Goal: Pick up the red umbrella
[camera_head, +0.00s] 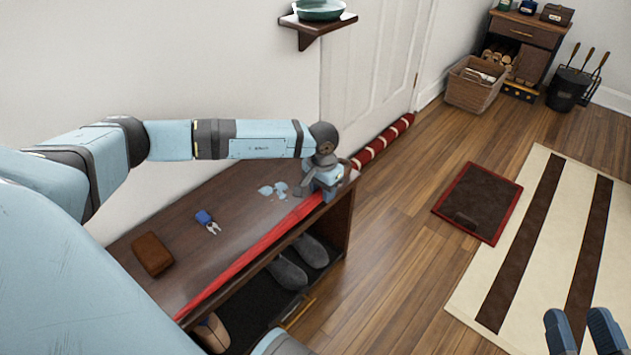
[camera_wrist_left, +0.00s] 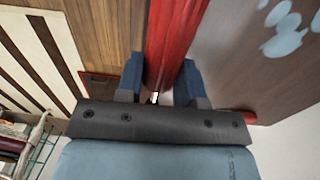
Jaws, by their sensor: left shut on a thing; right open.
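The red umbrella (camera_head: 262,243) is long and furled and lies along the front edge of the dark wooden bench top (camera_head: 185,240). My left gripper (camera_head: 325,190) is at the umbrella's far end, near the bench's far front corner. In the left wrist view the umbrella (camera_wrist_left: 175,42) runs between the two blue fingers of my left gripper (camera_wrist_left: 161,85), which are shut on it. I cannot tell whether the umbrella is lifted off the bench. My right gripper (camera_head: 583,330) is at the lower right of the head view, open and empty, over the striped rug.
A brown wallet (camera_head: 152,254), keys with a blue fob (camera_head: 207,221) and pale flat patches (camera_head: 272,190) are on the bench. Grey shoes (camera_head: 288,272) sit on its lower shelf. A red striped roll (camera_head: 383,142) lies at the door. Wooden floor (camera_head: 400,240) is clear beside the bench.

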